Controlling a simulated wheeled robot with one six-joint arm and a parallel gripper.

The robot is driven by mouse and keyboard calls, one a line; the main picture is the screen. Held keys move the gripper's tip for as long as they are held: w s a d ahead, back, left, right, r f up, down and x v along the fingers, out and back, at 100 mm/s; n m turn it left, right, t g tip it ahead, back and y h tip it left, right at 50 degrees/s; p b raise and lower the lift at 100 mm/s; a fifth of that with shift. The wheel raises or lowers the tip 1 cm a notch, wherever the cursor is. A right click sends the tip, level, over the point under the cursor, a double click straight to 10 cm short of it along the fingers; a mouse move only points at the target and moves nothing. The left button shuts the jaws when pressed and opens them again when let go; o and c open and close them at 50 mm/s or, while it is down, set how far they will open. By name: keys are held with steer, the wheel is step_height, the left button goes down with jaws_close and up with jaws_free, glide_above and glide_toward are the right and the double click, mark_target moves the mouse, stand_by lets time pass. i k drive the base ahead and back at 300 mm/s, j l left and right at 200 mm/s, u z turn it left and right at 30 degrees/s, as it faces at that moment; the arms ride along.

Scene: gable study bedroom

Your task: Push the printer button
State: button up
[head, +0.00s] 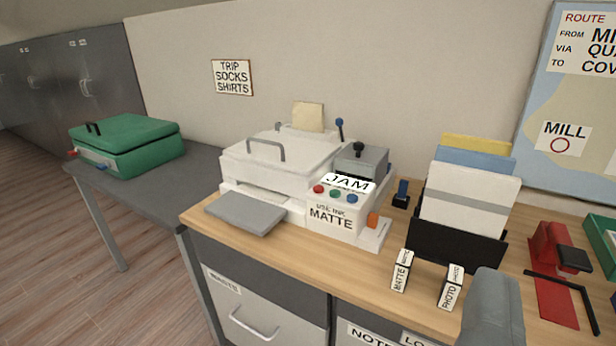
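The white printer (265,165) stands on the wooden desk, with a grey tray (245,213) out in front. Its right front panel has a red button (318,189), a green button (335,194) and a blue button (352,199) in a row. A "JAM" display (348,183) is above them and a "USE INK MATTE" label (331,217) below. An orange part (372,220) is at the panel's right. A rounded grey piece (493,312) at the bottom right seems to be part of my gripper, apart from the printer; no fingertips show.
Small boxes marked MATTE (402,271) and PHOTO (451,288) stand on the wooden desk (300,262), right of the printer. A file holder (455,245) stands behind them. A red stapler-like tool (552,255) is farther right. A green case (128,145) lies on the left grey table.

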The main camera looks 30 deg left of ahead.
mark_target(317, 190)
steer(key=i+j, duration=0.1)
steer(key=j, duration=1.2)
steer(key=i+l, duration=0.05)
